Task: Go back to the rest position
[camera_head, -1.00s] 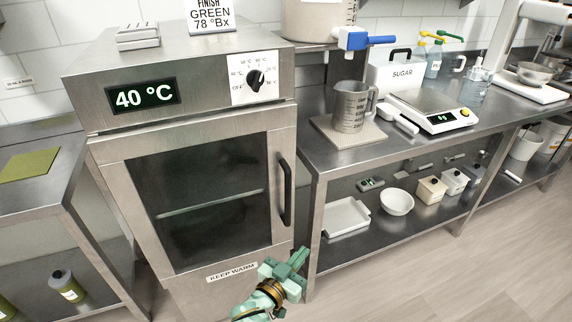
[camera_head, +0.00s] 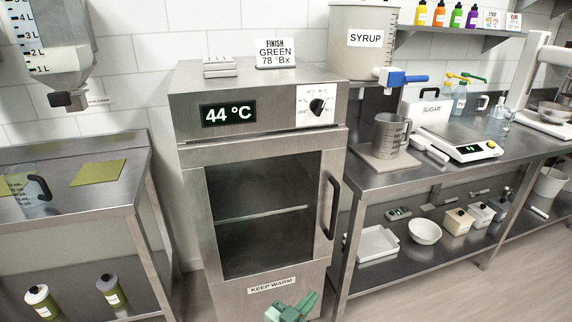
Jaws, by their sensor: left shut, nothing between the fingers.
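My left gripper (camera_head: 293,309) is green and shows at the bottom of the picture, in front of the lower part of the warming cabinet. It is shut and empty. My right gripper is out of view. The steel warming cabinet (camera_head: 190,160) stands in the middle with its glass door closed. Its display (camera_head: 228,114) reads 44 °C, and a dial (camera_head: 317,105) sits beside it. A KEEP WARM label (camera_head: 271,285) is on its lower front.
On the left, a steel table (camera_head: 100,197) holds a clear jug (camera_head: 30,196) and a green mat (camera_head: 98,173). Floor shows at lower right.

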